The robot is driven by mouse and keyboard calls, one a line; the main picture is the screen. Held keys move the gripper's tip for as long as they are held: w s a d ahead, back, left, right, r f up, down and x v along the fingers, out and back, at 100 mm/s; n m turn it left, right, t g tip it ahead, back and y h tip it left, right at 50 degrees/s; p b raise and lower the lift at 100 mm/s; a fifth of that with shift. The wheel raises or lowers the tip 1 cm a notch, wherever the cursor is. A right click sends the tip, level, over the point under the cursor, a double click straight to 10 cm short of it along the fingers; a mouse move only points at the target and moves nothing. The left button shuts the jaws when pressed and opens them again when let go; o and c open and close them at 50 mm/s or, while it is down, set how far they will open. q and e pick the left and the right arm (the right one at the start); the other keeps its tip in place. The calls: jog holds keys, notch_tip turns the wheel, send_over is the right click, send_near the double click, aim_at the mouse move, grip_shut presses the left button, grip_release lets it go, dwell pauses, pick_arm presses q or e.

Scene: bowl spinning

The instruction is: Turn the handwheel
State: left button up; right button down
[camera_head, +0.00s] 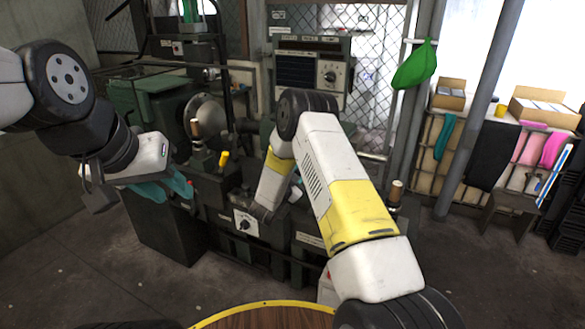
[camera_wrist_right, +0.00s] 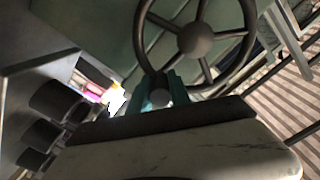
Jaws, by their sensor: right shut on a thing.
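The handwheel (camera_wrist_right: 195,40) fills the upper part of the right wrist view, a dark round rim with spokes and a round hub. My right gripper (camera_wrist_right: 161,86) is at the lower rim, its teal fingers on either side of a round handle end (camera_wrist_right: 160,97). It is shut on that handle. In the head view my right arm hides the handwheel and most of the right gripper. My left gripper (camera_head: 180,184) hangs in front of the green machine at the left, with teal fingers pointing right. Whether it is open or shut is unclear.
Shelves with boxes (camera_head: 541,108) and cloths stand at the right, behind a grey post (camera_head: 480,110). A round wooden top (camera_head: 265,318) is at the bottom edge. Bare floor lies at the lower left.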

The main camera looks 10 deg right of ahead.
jog(key=r+n, duration=0.1)
jog(key=n, duration=0.1)
jog(key=shift+a+r+n, duration=0.1)
jog(key=shift+r+n, duration=0.2)
jog(key=shift+r, duration=0.1)
jog(key=n, duration=0.1)
jog(key=r+n, duration=0.2)
jog(key=shift+w+a+r+n, duration=0.1)
jog(key=shift+w+a+n, duration=0.15)
jog(key=shift+a+n, duration=0.05)
jog(key=w+a+r+n, duration=0.3)
jog(key=w+a+n, duration=0.2)
jog(key=n, duration=1.2)
jog(key=shift+w+a+n, duration=0.2)
jog(key=shift+a+n, duration=0.2)
jog(key=shift+a, duration=1.2)
jog(key=c, duration=1.2)
grip_release()
